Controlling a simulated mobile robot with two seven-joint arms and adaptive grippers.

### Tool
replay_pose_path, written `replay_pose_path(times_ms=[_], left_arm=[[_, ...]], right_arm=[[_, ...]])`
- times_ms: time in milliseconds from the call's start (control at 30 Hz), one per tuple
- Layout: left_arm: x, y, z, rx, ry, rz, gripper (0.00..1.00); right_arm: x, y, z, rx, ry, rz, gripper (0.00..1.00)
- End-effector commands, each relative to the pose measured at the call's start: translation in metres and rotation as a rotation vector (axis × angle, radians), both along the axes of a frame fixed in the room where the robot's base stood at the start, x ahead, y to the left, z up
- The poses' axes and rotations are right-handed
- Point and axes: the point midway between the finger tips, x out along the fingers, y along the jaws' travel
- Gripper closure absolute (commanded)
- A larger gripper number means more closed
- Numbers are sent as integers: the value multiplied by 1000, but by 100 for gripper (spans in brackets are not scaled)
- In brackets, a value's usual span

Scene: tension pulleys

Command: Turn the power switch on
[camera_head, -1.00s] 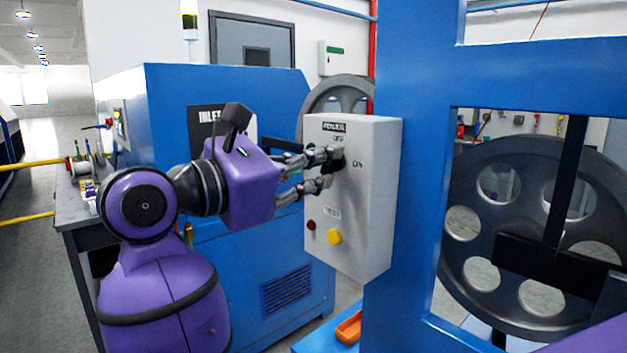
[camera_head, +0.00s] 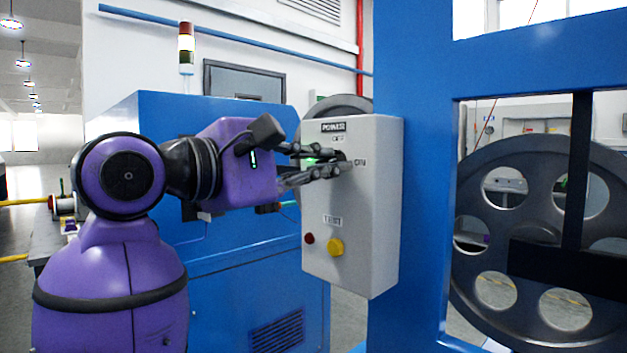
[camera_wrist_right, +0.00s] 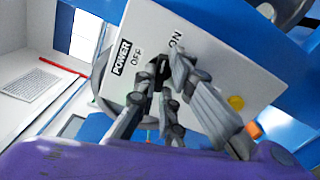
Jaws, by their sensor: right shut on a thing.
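The light grey control box (camera_head: 365,215) hangs on the blue post, with POWER, OFF and ON labels on its front. The dark power switch (camera_head: 342,156) sits between these labels, mostly hidden by my right gripper (camera_head: 336,161). The fingers are shut on the switch. In the right wrist view, the gripper (camera_wrist_right: 168,76) closes around the dark switch (camera_wrist_right: 161,72) beside the OFF label, and the box (camera_wrist_right: 190,30) fills the middle. The switch's exact angle is hard to tell. My left gripper is not in view.
A yellow button (camera_head: 335,247) and a small red button (camera_head: 309,238) sit low on the box by the TEST label. The blue post (camera_head: 420,180) stands close right, with a large dark wheel (camera_head: 520,170) beyond. A blue machine (camera_head: 240,290) stands behind my arm.

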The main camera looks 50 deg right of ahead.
Motion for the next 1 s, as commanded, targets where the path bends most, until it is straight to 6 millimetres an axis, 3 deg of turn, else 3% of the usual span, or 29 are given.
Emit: replay_pose_path(times_ms=[167,400,1000], left_arm=[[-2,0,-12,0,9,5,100],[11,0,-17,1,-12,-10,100],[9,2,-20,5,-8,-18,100]], right_arm=[[0,0,-3,-12,-116,-1,100],[0,0,-2,-22,-217,-1,100],[0,0,0,-27,-261,-1,100]])
